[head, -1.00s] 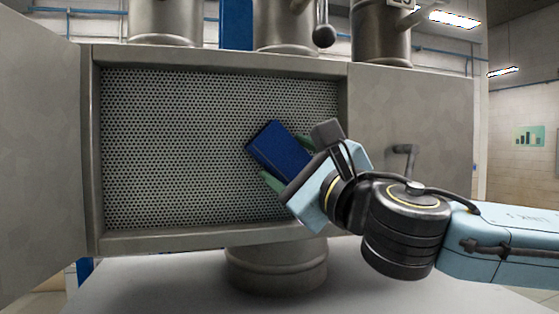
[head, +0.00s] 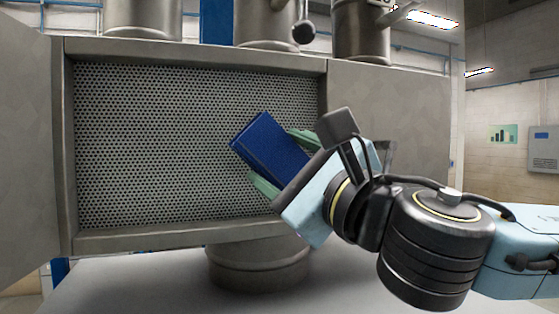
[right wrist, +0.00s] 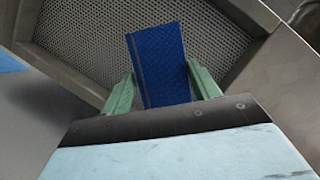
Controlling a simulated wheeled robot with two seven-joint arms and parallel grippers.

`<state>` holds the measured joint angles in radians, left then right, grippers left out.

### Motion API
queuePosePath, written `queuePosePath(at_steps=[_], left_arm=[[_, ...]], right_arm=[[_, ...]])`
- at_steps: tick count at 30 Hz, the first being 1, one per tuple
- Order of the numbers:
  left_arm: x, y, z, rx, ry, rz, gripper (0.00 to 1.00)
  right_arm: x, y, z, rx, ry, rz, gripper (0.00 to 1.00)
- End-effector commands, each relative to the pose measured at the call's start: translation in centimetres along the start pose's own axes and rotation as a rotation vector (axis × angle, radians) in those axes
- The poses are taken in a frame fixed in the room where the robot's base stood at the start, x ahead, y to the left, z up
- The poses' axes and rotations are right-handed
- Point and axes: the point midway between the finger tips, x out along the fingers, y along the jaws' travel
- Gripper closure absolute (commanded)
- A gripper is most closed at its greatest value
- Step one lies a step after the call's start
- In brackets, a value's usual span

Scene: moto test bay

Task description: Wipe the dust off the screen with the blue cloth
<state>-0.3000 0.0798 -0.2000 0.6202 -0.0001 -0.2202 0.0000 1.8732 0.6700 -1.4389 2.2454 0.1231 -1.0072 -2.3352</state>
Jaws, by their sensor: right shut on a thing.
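The screen (head: 150,140) is a grey perforated mesh panel set in a metal frame, and it fills the middle left of the head view. It also shows behind the cloth in the right wrist view (right wrist: 95,45). The blue cloth (head: 265,143) is a folded dark blue block in front of the right part of the screen, tilted. My right gripper (head: 278,160) is shut on the cloth, with a green finger on each side of it. In the right wrist view the cloth (right wrist: 158,62) stands out between the fingers. I cannot tell whether it touches the screen. My left gripper is not in view.
An open metal door (head: 25,150) stands at the left of the screen. A closed metal panel (head: 400,110) is at the right. Metal cylinders (head: 264,20) stand on top of the cabinet. A pale surface (head: 150,285) with a round pedestal (head: 258,268) lies below.

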Motion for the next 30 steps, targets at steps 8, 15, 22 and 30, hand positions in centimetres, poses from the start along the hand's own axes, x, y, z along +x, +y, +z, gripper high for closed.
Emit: queuePosePath(at_steps=[8,15,22,30], left_arm=[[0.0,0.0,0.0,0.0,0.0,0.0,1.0],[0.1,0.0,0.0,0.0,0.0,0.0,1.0],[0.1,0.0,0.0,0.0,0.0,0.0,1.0],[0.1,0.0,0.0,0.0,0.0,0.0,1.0]], right_arm=[[-0.1,0.0,0.1,0.0,-0.001,0.0,0.57],[-2.0,-0.1,0.9,0.0,-0.003,-0.001,0.57],[-2.8,0.0,1.2,0.0,-0.001,0.0,0.57],[-2.8,0.0,1.2,0.0,-0.001,0.0,0.57]])
